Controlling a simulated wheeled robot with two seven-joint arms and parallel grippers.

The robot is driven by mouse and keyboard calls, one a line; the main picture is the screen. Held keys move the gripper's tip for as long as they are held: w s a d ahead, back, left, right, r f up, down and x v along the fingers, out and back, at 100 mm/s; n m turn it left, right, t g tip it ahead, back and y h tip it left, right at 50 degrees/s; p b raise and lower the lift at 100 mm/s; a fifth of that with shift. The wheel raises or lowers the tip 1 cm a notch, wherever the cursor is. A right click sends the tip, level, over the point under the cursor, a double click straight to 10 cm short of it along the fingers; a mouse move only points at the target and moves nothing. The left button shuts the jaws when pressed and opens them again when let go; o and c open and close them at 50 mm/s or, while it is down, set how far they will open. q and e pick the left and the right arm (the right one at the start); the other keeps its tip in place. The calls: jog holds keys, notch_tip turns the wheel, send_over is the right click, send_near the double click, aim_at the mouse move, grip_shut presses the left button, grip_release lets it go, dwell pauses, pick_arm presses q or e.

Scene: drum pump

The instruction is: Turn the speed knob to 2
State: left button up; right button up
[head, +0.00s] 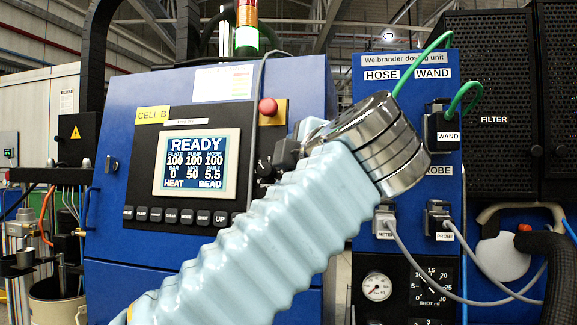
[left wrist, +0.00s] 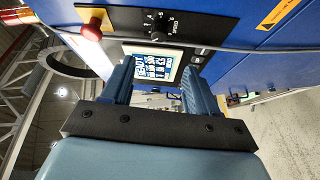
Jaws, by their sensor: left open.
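The speed knob (left wrist: 157,26) is a small dark knob on a black panel in the left wrist view, with a numbered scale around it and a SPEED label beside it. Its pointer is too small to read. My left gripper (left wrist: 157,68) is open and empty. Its two blue fingers point toward the control panel, and the knob shows beyond and between their tips, apart from them. My right gripper is not in view.
The screen (head: 197,163) reads READY, above a row of buttons (head: 178,216). A red mushroom button (head: 268,107) sits on the panel above the knob. A grey cable runs down beside it. The dosing unit (head: 407,75) with hose plugs stands to the right.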

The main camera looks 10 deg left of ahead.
pick_arm(q)
jog(key=w+a+f+t+h+b, duration=0.2)
jog(key=w+a+h, duration=0.1)
jog(key=w, duration=0.1)
jog(key=n+t+h+b, duration=0.5)
jog(key=n+h, duration=0.3)
jog(key=h, duration=0.4)
send_near(264, 171)
jog(key=p+x, duration=0.3)
jog(key=x, duration=0.4)
jog(key=shift+w+r, duration=0.25)
jog(key=shift+w, duration=0.05)
jog(key=shift+w+d+r, duration=0.15)
jog(key=shift+w+d, duration=0.1)
jog(key=shift+w, duration=0.4)
